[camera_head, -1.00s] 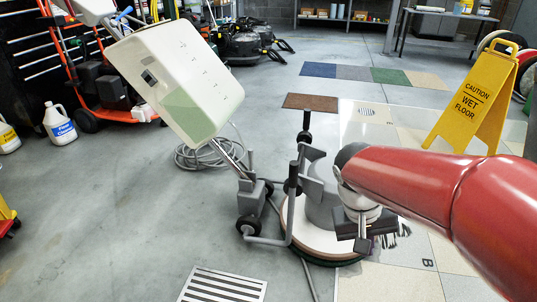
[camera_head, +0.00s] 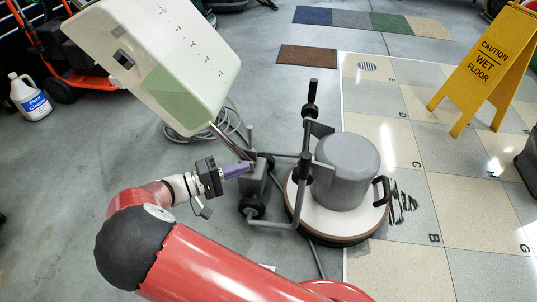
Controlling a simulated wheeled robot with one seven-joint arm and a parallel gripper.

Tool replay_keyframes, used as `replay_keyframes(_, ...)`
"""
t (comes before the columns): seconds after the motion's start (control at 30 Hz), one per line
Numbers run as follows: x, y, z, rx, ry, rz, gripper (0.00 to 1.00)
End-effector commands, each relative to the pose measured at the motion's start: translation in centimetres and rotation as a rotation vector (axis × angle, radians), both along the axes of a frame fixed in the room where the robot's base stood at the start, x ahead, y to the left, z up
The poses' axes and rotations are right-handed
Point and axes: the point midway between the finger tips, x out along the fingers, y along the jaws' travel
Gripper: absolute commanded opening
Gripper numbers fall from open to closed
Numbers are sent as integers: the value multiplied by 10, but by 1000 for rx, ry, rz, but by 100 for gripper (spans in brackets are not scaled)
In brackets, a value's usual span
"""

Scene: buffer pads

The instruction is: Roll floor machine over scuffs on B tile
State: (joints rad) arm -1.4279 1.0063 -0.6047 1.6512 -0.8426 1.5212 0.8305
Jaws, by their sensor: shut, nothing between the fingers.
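The floor machine (camera_head: 345,170) stands upright on its round pad, with a grey motor housing, a rear wheel (camera_head: 252,206) and a tilted pale green-white box on its handle. Black scuffs (camera_head: 402,203) show on the grey tile marked B (camera_head: 415,220), just right of the machine's disc; the disc covers part of that tile. My gripper (camera_head: 238,170) is shut, left of the machine, pointing right at its grey wheel bracket. A purple piece shows at its tip; I cannot tell whether it touches the bracket.
A yellow wet floor sign (camera_head: 487,65) stands at the right on the lettered tiles. A coiled grey cord (camera_head: 220,125) lies behind the handle. A brown mat (camera_head: 307,56) and coloured squares lie farther back. A white jug (camera_head: 30,97) stands at left. Concrete at lower left is clear.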

Motion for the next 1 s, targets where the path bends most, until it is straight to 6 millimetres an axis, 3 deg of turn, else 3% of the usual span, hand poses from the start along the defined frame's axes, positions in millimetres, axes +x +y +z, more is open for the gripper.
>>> replay_keyframes(0.5, 47, -86, -1, 1, 3, -7, 0)
replay_keyframes(0.73, 39, -116, 0, 1, 5, -4, 0)
replay_keyframes(1.0, 36, -124, 0, 3, 4, -3, 0)
